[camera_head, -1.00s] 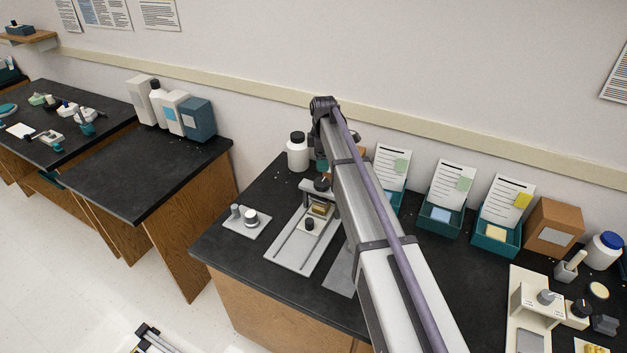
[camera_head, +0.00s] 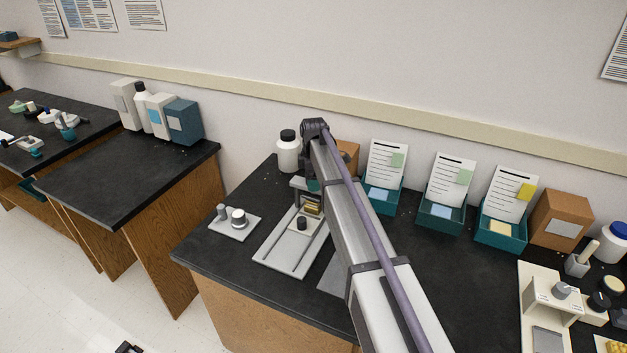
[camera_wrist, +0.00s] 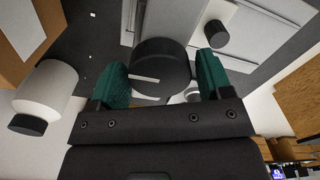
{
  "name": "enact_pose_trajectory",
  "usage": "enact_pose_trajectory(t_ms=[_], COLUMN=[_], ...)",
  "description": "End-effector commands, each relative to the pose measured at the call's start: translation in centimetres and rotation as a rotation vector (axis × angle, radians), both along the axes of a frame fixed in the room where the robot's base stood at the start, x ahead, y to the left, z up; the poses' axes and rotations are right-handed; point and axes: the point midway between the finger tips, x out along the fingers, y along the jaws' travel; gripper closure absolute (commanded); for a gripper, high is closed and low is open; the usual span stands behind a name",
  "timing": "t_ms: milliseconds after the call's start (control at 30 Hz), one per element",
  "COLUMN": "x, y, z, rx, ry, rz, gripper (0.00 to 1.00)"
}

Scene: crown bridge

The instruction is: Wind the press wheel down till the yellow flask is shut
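The press (camera_head: 264,256) is a grey plate with two rails and an upright frame on the black bench in the head view. The yellow flask (camera_head: 313,208), small and brassy, sits under the frame behind a slide with a black knob (camera_head: 302,223). My gripper (camera_head: 313,186) is over the frame, and in the head view it and my arm hide the wheel. In the wrist view the black press wheel (camera_wrist: 158,58) lies between the teal fingers of my gripper (camera_wrist: 163,68). The fingers are apart, with a gap at the wheel's right. Whether the left finger touches is unclear. The flask's seam is too small to judge.
A white bottle (camera_head: 288,152) stands behind the press and a small plate with two posts (camera_head: 234,224) lies to its left. Teal bins (camera_head: 441,215) with cards line the wall at right. A cream fixture (camera_head: 537,300) stands front right.

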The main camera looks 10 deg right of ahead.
Motion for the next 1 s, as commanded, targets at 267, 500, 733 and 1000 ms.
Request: enact_pose_trajectory(t_ms=[267, 500, 733, 1000], x=[0.0, 0.0, 0.01, 0.05], y=[0.0, 0.0, 0.0, -0.02], z=[-0.01, -0.01, -0.01, -0.02], rx=[0.0, 0.0, 0.0, 0.0], ry=[0.0, 0.0, 0.0, 0.0], rz=[0.0, -0.003, -0.048, -0.209], gripper=[0.55, 0.66, 0.66, 0.66])
